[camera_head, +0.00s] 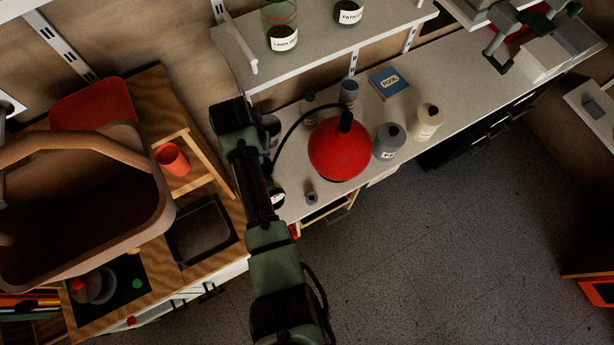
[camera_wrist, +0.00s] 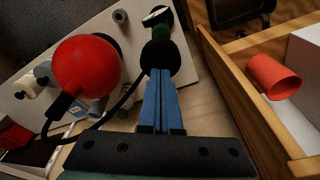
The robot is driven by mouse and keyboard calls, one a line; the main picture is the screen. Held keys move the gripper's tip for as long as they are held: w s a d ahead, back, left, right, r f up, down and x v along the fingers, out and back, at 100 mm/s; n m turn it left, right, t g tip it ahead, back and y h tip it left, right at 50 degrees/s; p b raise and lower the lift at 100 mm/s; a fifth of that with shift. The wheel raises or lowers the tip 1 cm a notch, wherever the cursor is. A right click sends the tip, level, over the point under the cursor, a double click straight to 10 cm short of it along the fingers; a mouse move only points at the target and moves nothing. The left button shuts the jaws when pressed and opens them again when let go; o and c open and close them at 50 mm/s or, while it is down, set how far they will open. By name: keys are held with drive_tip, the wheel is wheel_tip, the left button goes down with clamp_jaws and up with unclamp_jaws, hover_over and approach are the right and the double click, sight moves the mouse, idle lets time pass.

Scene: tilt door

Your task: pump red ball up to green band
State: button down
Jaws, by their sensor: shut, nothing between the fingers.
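The red ball (camera_head: 340,149) rests on the light bench top, with a black fitting and a black hose (camera_head: 284,138) curving left behind my arm. The red ball (camera_wrist: 87,69) also shows at the left in the wrist view. My gripper (camera_wrist: 161,76) is shut and empty, its two blue fingers side by side. A round black knob (camera_wrist: 160,59) lies just beyond the fingertips; I cannot tell if they touch. A dark green part and a white-faced dial (camera_wrist: 157,15) sit beyond the knob. I cannot make out a green band on the dial. My arm hides the fingers in the head view.
Grey (camera_head: 389,141) and cream (camera_head: 426,122) bottles stand right of the ball. A shelf (camera_head: 310,45) with jars overhangs the back. A wooden unit holds a red cup (camera_head: 172,159) at the left; its edge (camera_wrist: 240,90) is close to my gripper's right. The floor is clear.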

wheel_tip(320, 180, up, 4)
drive_tip(key=p, duration=0.3)
drive_tip(key=shift+r+p, duration=0.3)
drive_tip(key=shift+r, duration=0.55)
